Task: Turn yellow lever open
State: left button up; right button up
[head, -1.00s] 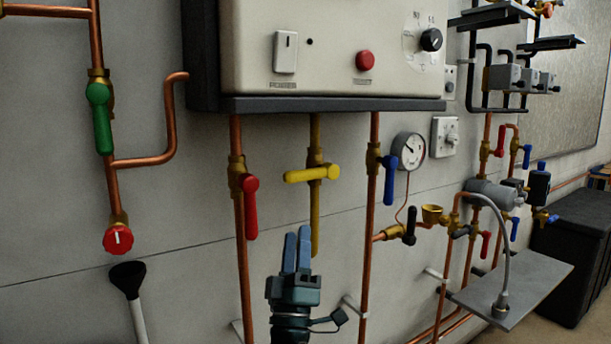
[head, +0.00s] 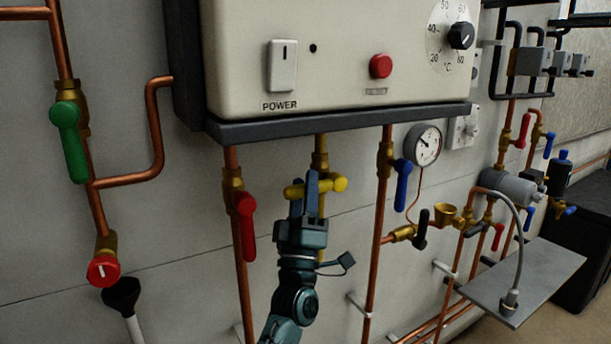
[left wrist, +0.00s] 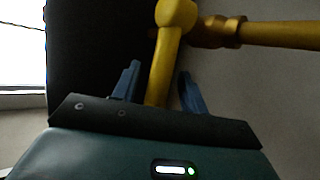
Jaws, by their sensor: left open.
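In the left wrist view the yellow lever (left wrist: 164,68) runs down between the two fingers of the left gripper (left wrist: 159,76). The fingers are open, with a gap visible on both sides of the lever. The fingers hide part of the lever in the head view. My right gripper is not in view.
A red lever (head: 246,220) hangs close to the left of my gripper, and a blue lever (head: 401,184) hangs to the right. The boiler (head: 340,85) overhangs just above. A gauge (head: 424,145) and a grey shelf (head: 530,280) are farther right.

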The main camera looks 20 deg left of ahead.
pick_arm(q)
jog(key=shift+r+y, duration=0.1)
jog(key=shift+y, duration=0.2)
jog(key=shift+c, duration=0.5)
grip_shut()
